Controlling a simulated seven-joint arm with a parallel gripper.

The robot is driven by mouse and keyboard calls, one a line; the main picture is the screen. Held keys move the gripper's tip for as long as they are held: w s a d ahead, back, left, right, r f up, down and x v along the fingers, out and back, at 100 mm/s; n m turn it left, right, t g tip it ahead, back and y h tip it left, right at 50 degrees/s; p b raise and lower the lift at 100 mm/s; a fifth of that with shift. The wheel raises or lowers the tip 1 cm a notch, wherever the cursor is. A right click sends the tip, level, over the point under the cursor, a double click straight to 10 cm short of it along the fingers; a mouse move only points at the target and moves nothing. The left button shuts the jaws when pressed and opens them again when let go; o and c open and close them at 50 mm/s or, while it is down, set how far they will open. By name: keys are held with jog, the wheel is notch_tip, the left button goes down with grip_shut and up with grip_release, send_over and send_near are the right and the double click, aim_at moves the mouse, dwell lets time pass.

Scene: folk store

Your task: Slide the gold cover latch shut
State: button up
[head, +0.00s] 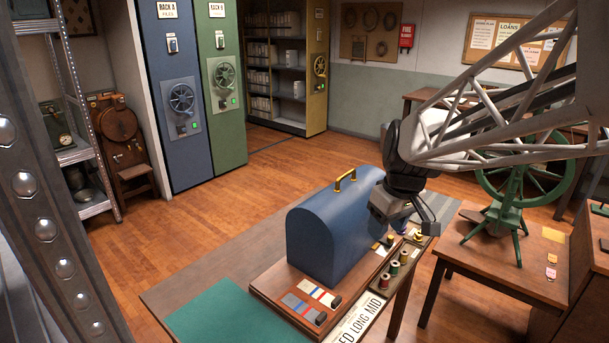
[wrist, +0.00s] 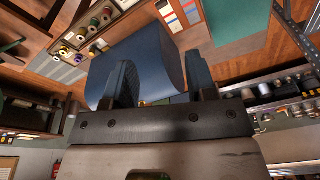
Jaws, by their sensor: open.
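A blue domed cover (head: 328,238) with a gold handle (head: 345,180) on top sits on a wooden base (head: 268,290). I cannot clearly make out the gold latch; a small yellow patch (head: 389,241) shows at the cover's right end, partly behind my gripper, and I cannot tell what it is. My gripper (head: 412,220) is just beyond that right end, in front of it in the picture. In the wrist view its two dark fingers (wrist: 162,80) are spread with nothing gripped. The blue cover (wrist: 165,62) shows behind and between them.
Several thread spools (head: 395,268) stand in a tray along the base's right side. Flat colored strips (head: 318,293) lie in front of the cover. A wooden table (head: 490,262) with a green wheeled machine (head: 510,205) stands right. A green mat (head: 235,318) lies at front left.

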jog(key=w+d+f+n, duration=0.3)
jog(key=w+d, duration=0.1)
jog(key=w, duration=0.7)
jog(key=n+y, duration=0.3)
jog(key=n, duration=0.5)
send_near(392, 236)
jog(key=a+f, duration=0.1)
jog(key=shift+w+d+f+g, duration=0.1)
jog(key=shift+w+f+g, duration=0.2)
jog(key=shift+f+g, duration=0.15)
jog(key=shift+f, duration=0.15)
jog(key=shift+x, duration=3.8)
grip_shut()
